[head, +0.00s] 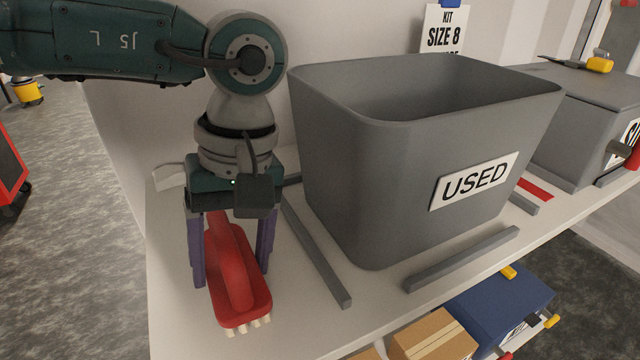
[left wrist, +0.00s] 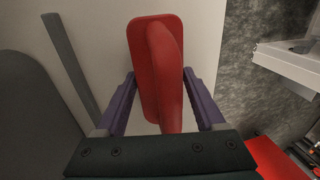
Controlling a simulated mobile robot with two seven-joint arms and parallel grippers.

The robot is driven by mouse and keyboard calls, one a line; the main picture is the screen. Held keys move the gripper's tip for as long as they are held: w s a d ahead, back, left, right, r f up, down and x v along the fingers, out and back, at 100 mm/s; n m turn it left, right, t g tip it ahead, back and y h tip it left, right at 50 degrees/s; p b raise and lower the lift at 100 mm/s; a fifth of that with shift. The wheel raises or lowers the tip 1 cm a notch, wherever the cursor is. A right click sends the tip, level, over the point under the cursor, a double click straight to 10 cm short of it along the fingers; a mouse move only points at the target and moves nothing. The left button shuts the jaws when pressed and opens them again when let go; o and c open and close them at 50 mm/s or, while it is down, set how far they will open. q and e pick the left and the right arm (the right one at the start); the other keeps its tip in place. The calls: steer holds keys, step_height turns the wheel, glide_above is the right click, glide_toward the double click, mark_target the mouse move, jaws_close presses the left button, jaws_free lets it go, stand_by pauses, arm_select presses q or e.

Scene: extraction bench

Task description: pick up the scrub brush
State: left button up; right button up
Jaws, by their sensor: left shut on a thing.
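The scrub brush (head: 238,285) has a red body with a raised red handle and pale bristles underneath. It is at the left end of the white bench, left of the grey bin. My left gripper (head: 232,270) points down over it, with one purple finger on each side of the brush, shut on it. In the left wrist view the brush (left wrist: 157,70) lies between the two purple fingers (left wrist: 160,100), its far end reaching beyond the fingertips. Whether the bristles touch the bench is hard to tell. My right gripper is not in view.
A large grey bin (head: 340,150) labelled USED stands right of the brush, with grey strips (head: 318,255) on the bench (head: 285,325) around it. A grey lidded box (head: 570,130) stands further right. Boxes (head: 435,335) sit below the bench.

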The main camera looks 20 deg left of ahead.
arm_select(q)
steer(key=c, duration=0.4)
steer(key=shift+r, duration=0.1)
steer(key=shift+c, duration=0.2)
step_height(320, 180, up, 20)
steer(key=shift+b, duration=0.4)
